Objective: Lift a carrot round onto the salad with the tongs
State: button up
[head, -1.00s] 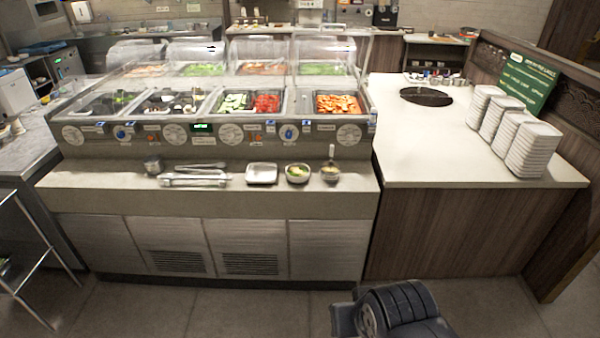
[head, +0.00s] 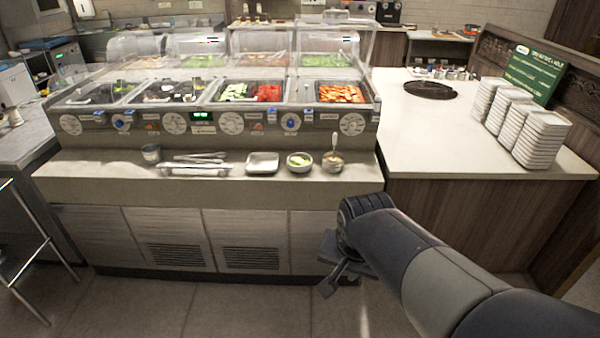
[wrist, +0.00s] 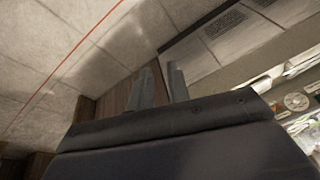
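Orange carrot rounds (head: 341,93) fill the rightmost front well of the salad bar. A small white bowl (head: 300,168) with green salad (head: 299,160) stands on the front ledge. Metal tongs (head: 200,157) appear to lie at the left of the ledge, above a long shiny rest (head: 195,170); the detail is small. My gripper (head: 332,281) is in front of the cabinet, below the ledge, apart from all of these. In the wrist view its two fingers (wrist: 161,80) stand apart with nothing between them.
A clear guard (head: 225,60) covers the wells' back. Plate stacks (head: 540,138) stand on the right counter (head: 430,140).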

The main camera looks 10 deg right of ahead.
jog(key=w+f+m+g+b, duration=0.3)
jog(key=w+f+m+b, duration=0.4)
jog(key=w+f, duration=0.7)
notch_tip(320, 180, down, 3)
jog(key=shift+w+d+f+m+h+b, duration=0.1)
jog(key=shift+w+d+m+h+b, duration=0.3)
jog(key=shift+b, duration=0.1)
jog(key=shift+s, duration=0.1)
